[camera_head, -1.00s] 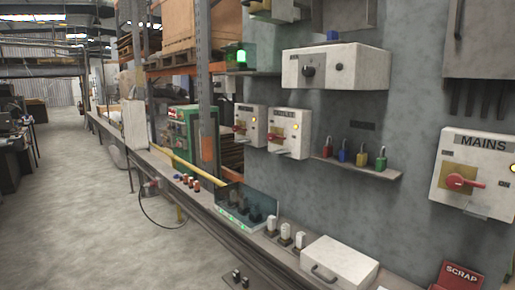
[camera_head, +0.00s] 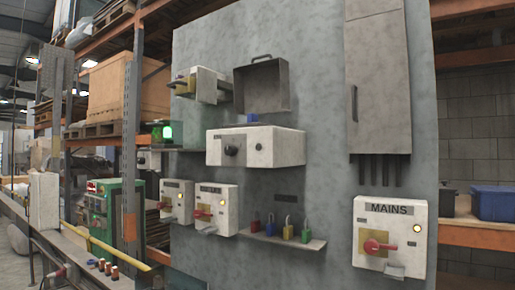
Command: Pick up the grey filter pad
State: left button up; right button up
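I cannot make out a grey filter pad for certain in this view. A dark grey open-fronted box (camera_head: 262,86) with a handle on top is on the upper part of the grey wall panel. A small blue thing (camera_head: 252,118) sits just below it. A pale box with a yellowish front (camera_head: 200,86) is on the panel to its left. Neither of my grippers is in view.
The MAINS switch box (camera_head: 389,238) with a red handle is at lower right. A shelf (camera_head: 280,239) holds several coloured padlocks. A white control box (camera_head: 256,147) is mid-panel, a grey cabinet (camera_head: 378,70) at upper right. A blue bin (camera_head: 494,203) stands far right.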

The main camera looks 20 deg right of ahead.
aim_at(251, 117)
jog(key=u, duration=0.6)
jog(key=i, duration=2.65)
jog(key=z, duration=3.2)
